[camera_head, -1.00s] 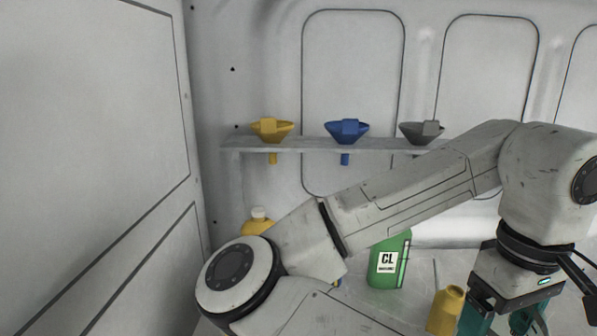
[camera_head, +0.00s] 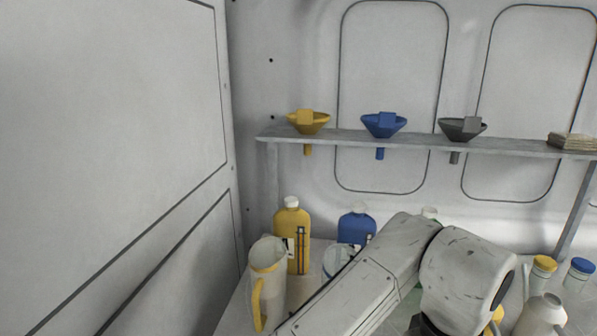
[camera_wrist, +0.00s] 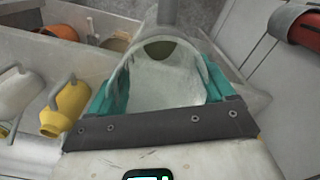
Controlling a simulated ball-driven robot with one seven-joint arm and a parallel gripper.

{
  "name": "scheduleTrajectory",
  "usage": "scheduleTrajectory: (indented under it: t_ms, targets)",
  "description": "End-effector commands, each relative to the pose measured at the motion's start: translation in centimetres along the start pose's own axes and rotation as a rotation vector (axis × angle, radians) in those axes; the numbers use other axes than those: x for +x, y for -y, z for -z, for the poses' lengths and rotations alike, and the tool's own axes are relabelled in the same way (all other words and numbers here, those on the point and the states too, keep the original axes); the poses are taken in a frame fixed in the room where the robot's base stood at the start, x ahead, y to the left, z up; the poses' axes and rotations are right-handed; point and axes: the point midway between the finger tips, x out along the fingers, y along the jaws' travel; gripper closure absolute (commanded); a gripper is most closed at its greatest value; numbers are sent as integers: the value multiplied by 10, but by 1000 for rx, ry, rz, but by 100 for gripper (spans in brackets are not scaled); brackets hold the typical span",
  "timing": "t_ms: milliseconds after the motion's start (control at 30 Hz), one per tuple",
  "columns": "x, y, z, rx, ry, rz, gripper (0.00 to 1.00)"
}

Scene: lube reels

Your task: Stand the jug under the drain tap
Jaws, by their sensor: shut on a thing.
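My gripper (camera_wrist: 165,92) has teal fingers and is shut on a clear, see-through vessel (camera_wrist: 165,75), which looks like the jug. Its wide rounded outline fills the space between and beyond the fingers in the wrist view. A grey upright bar (camera_wrist: 168,12) shows at its far side; I cannot tell if it is part of the vessel. In the head view my gripper is hidden behind my arm or below the frame. I cannot make out the drain tap in either view.
A pale jug with a yellow handle (camera_head: 268,285), a yellow bottle (camera_head: 291,235) and a blue bottle (camera_head: 356,225) stand at the back. Funnels hang in a shelf (camera_head: 420,142). A yellow jug (camera_wrist: 63,108) lies left in the wrist view; a red-orange cylinder (camera_wrist: 302,25) is upper right.

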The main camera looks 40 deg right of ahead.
Motion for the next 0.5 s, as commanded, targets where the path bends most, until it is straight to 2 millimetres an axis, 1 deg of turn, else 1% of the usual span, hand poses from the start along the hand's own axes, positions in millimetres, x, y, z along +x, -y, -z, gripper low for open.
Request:
scheduleTrajectory:
  t_ms: [33,167,267,300,367,400,500]
  targets:
    - [13,11,4,-31,6,-2,76]
    - [51,39,20,-89,6,-2,76]
    - [86,66,35,-143,7,-1,76]
    - [103,78,42,-168,8,0,76]
    - [128,97,52,-204,8,0,76]
    - [144,109,59,-227,8,0,76]
    - [181,135,76,-278,6,-1,76]
